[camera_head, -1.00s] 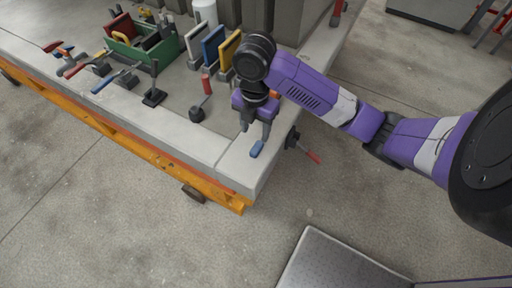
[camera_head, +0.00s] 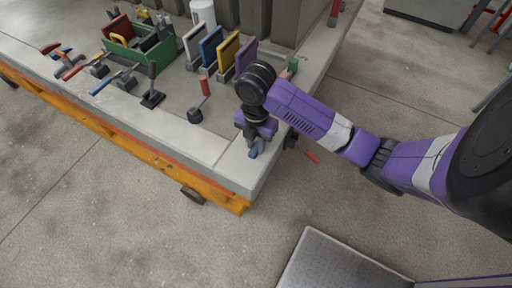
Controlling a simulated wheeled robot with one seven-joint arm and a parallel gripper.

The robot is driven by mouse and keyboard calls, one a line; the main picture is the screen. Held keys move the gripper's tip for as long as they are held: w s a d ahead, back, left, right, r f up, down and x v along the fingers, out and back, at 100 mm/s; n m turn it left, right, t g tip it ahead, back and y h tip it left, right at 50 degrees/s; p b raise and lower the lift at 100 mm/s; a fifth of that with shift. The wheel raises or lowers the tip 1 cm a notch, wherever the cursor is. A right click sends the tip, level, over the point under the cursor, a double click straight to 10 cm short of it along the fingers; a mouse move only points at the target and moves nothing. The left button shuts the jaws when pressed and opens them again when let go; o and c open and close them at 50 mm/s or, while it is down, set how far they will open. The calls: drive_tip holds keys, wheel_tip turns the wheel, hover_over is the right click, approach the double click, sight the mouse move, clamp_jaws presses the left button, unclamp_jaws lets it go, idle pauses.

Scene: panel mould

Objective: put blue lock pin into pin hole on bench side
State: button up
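The blue lock pin (camera_head: 253,153) is a small blue piece at the near right corner of the pale bench top (camera_head: 228,163). My gripper (camera_head: 254,147) is right at it, pointing down from above, with its fingers close around or beside the pin. The fingers are small and partly hidden, so I cannot tell whether they are closed on it. A black fitting (camera_head: 291,140) is on the bench's right side, partly behind my arm, with a red bar (camera_head: 312,157) near it. I cannot make out the pin hole itself.
A black-based lever with a red grip (camera_head: 205,86) and another black stand (camera_head: 152,99) are on the bench to the left. Coloured panels (camera_head: 212,46) and a green toolbox (camera_head: 139,48) stand farther back. An orange rail (camera_head: 150,155) edges the bench.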

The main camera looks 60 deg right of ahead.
clamp_jaws()
drive_tip(key=shift+r, duration=0.15)
